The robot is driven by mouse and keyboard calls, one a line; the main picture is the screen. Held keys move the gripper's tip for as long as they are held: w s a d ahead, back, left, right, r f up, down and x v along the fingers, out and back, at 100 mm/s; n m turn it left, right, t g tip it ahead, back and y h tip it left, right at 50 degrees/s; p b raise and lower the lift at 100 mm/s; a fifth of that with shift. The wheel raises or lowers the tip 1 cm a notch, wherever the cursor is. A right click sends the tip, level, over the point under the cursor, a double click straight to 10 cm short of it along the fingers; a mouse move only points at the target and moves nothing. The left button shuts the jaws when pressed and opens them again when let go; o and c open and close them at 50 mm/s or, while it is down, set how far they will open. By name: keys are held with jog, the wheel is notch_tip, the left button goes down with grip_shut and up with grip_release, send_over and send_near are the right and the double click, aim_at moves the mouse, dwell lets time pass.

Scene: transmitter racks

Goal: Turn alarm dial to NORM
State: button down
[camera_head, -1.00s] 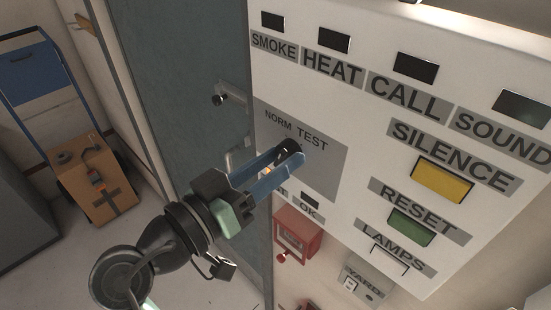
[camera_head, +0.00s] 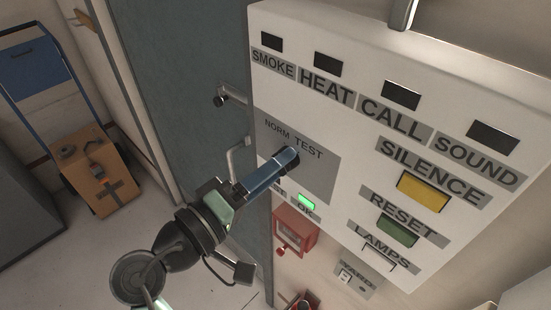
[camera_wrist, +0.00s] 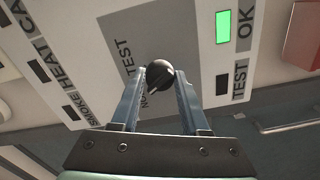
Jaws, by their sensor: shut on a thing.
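The alarm dial (camera_wrist: 160,74) is a dark round knob on a grey plate (camera_head: 322,178) of the white alarm panel. In the wrist view a pale mark on it points down-left, toward the partly hidden NORM label. My gripper (camera_head: 290,156) is at the dial, its blue fingers shut on it; in the wrist view the fingertips (camera_wrist: 160,76) flank the knob. In the head view the fingers hide most of the dial. The OK lamp (camera_wrist: 223,27) is lit green; the TEST lamp (camera_wrist: 222,85) beside it is dark.
The SILENCE button (camera_head: 423,190) is yellow, the RESET button (camera_head: 398,231) green. A red box (camera_head: 294,232) is on the wall below the panel. A grey door (camera_head: 185,90) with handles is left of it. A hand truck with a carton (camera_head: 98,183) stands far left.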

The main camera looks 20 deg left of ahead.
jog(key=shift+r+n+p, duration=0.1)
jog(key=shift+n+p, duration=0.25)
jog(key=shift+n, duration=0.35)
jog(key=shift+c, duration=2)
grip_release()
jog(key=b+v, duration=0.5)
jog(key=v, duration=0.8)
